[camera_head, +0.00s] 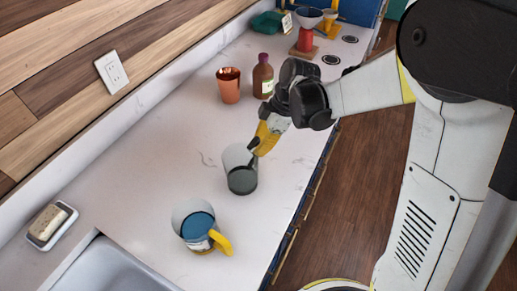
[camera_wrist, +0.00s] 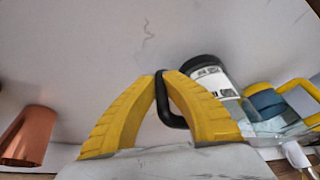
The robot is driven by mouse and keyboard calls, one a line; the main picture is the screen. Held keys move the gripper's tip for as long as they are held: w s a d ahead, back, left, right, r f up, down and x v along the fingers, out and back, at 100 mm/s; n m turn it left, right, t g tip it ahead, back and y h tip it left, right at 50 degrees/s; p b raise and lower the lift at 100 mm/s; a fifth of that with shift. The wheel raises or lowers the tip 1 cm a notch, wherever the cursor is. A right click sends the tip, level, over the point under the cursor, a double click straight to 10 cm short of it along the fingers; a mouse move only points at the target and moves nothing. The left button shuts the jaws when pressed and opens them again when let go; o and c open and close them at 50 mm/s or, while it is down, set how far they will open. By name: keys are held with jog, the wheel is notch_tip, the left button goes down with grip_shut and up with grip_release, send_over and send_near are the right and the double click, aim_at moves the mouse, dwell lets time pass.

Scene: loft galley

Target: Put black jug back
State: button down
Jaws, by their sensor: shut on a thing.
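The black jug (camera_head: 241,178) is grey and see-through, with a dark lower part, over the middle of the white counter. In the wrist view it shows a black end with a white label (camera_wrist: 208,80) and a black handle (camera_wrist: 163,105). My gripper (camera_head: 258,143) reaches it from the upper right in the head view. In the wrist view its yellow fingers (camera_wrist: 165,82) are shut on the black handle. The jug looks upright; I cannot tell whether its base touches the counter.
A jug with blue contents and a yellow handle (camera_head: 194,226) stands nearer the sink (camera_head: 105,270). A copper cup (camera_head: 229,86) and a brown bottle (camera_head: 262,76) stand farther back. A soap dish (camera_head: 66,222) is at left. Counter left of the black jug is clear.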

jog(key=c, duration=1.6)
grip_release()
jog(key=shift+r, duration=0.1)
jog(key=s+p+v, duration=0.1)
jog(key=p+v, duration=0.3)
jog(key=v, duration=0.8)
jog(key=s+d+r+m+t+h, duration=0.1)
jog(key=s+d+r+m+t, duration=0.1)
jog(key=s+d+m, duration=0.2)
jog(key=s+d+r+m+t+h, duration=0.2)
jog(key=s+d+m+t, duration=0.1)
jog(key=m, duration=0.5)
jog(key=s+d+r+m+t+h, duration=0.1)
jog(key=s+d+r+m+t, duration=0.1)
jog(key=s+d+m, duration=0.3)
jog(key=shift+s+m+t, duration=0.4)
jog(key=shift+s+m, duration=0.4)
jog(key=shift+s, duration=0.2)
